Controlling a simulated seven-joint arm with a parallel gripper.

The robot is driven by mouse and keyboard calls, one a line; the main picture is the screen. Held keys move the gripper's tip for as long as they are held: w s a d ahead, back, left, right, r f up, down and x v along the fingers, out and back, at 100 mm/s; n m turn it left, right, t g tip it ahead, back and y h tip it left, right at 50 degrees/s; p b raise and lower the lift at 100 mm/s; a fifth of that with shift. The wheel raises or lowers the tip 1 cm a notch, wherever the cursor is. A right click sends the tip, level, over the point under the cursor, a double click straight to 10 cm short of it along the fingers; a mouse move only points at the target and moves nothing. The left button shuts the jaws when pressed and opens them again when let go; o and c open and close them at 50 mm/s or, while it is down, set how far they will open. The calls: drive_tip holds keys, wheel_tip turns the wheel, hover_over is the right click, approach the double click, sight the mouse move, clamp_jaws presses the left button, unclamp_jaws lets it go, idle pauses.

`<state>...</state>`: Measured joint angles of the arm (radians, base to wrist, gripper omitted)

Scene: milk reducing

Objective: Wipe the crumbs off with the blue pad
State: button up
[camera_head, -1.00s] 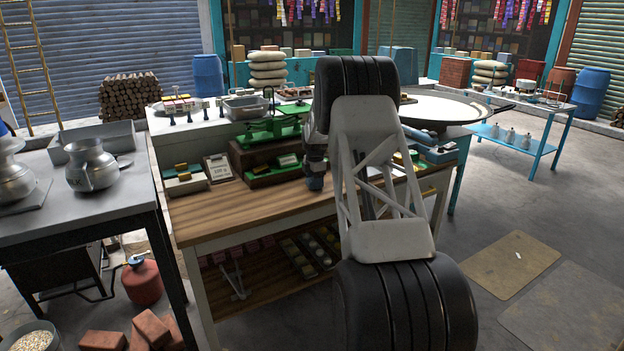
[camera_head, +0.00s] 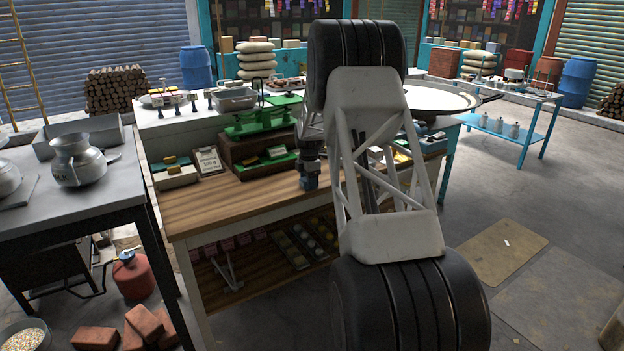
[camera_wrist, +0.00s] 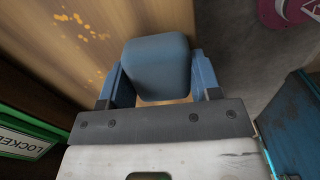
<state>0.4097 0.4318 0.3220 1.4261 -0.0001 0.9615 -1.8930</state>
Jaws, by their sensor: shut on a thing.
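My gripper (camera_wrist: 158,84) is shut on the blue pad (camera_wrist: 157,66), which sits between its two blue fingers in the wrist view. In the head view my gripper (camera_head: 308,182) is over the wooden counter top (camera_head: 235,205), in front of the green scale. Whether the pad touches the wood I cannot tell. Orange-yellow crumbs (camera_wrist: 84,22) are scattered on the wood to the upper left of the pad in the wrist view. In the head view I cannot make out the crumbs, and my arm covers the right part of the counter.
A dark box with a green "LOCKED" label (camera_wrist: 22,143) is close at lower left in the wrist view. A green scale (camera_head: 262,120), a small sign (camera_head: 208,160) and a tray of blocks (camera_head: 174,173) stand along the counter's back. The counter's front left is clear.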

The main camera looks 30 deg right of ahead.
sight(295, 175)
drive_tip(key=shift+w+a+f, duration=0.15)
drive_tip(key=shift+w+a, duration=0.05)
drive_tip(key=shift+w, duration=3.15)
drive_tip(key=shift+w+r, duration=0.2)
drive_tip(key=shift+w, duration=1.35)
drive_tip(key=shift+w+f, duration=0.1)
drive_tip(key=shift+w, duration=0.2)
drive_tip(key=r, duration=0.2)
drive_tip(key=shift+w+r, duration=0.3)
drive_tip(key=shift+r, duration=2.85)
